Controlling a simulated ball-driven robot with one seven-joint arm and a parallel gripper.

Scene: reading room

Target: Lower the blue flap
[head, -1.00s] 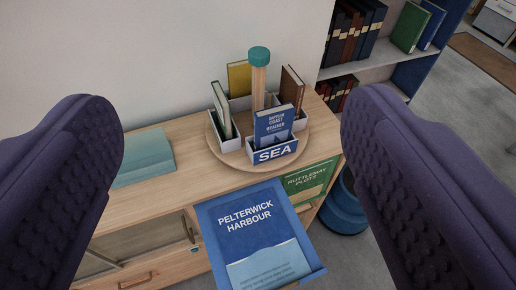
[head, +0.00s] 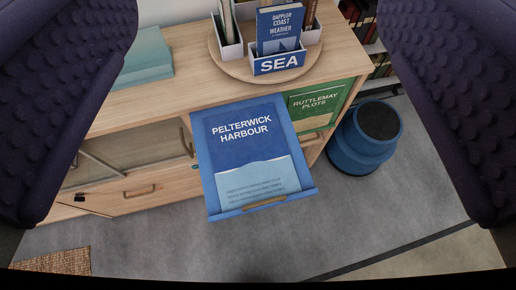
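The blue flap (head: 250,150), lettered "PELTERWICK HARBOUR", sticks out from the front of the wooden cabinet (head: 150,105) with its face turned up. A brass-coloured handle (head: 265,203) runs along its front edge. My gripper (head: 258,150) is open, with its two dark purple padded fingers at the left and right sides of the view. The flap shows between the fingers and beyond them, and nothing is held. The fingers do not appear to touch the flap.
A round wooden turntable (head: 225,62) with a "SEA" book box (head: 279,65) stands on top. A green "RUTTLEMAY PLOTS" panel (head: 318,100) is right of the flap. A blue stool (head: 364,137) stands at right.

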